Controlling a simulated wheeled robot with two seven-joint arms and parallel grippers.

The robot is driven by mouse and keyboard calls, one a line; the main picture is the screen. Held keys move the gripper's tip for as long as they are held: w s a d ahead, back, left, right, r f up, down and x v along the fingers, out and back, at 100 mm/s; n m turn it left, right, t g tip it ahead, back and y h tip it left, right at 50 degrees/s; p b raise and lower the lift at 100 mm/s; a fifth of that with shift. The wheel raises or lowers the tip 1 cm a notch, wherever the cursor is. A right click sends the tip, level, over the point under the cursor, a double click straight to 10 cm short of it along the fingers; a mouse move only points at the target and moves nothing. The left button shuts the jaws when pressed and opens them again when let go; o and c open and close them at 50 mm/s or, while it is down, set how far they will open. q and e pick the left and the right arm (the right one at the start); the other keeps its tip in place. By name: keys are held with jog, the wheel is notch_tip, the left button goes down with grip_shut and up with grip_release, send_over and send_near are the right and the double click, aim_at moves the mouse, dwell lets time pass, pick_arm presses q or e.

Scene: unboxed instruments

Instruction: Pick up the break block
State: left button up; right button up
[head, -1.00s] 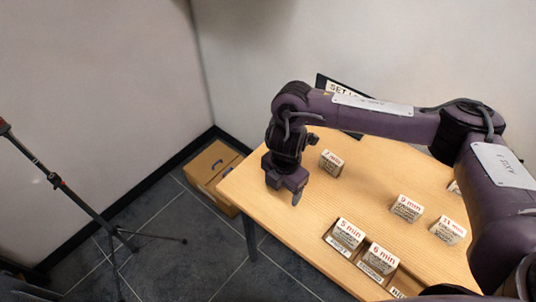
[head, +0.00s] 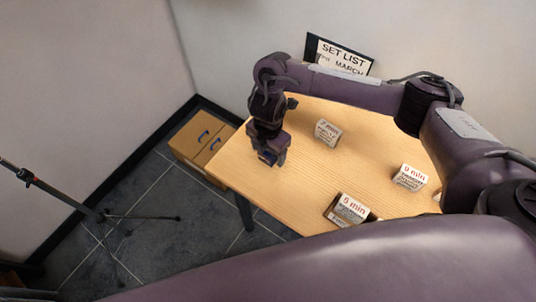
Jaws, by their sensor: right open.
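Three white blocks with printed minute labels show on the wooden table; I cannot read which one is the break block. One block (head: 327,133) stands towards the back left, a "9 min" block (head: 410,177) stands on the right, and a "5 min" block (head: 349,210) sits in a dark-edged slot at the front. My right gripper (head: 271,159) points down above the table's left part, left of the back-left block and apart from it. It is open and empty. My left gripper is not in view.
The table (head: 300,180) has bare wood between the blocks. A "SET LIST" sign (head: 340,53) stands at its back. A purple link of mine hides the table's front.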

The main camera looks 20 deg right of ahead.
jog(key=c, duration=1.1)
jog(key=shift+r, duration=0.1)
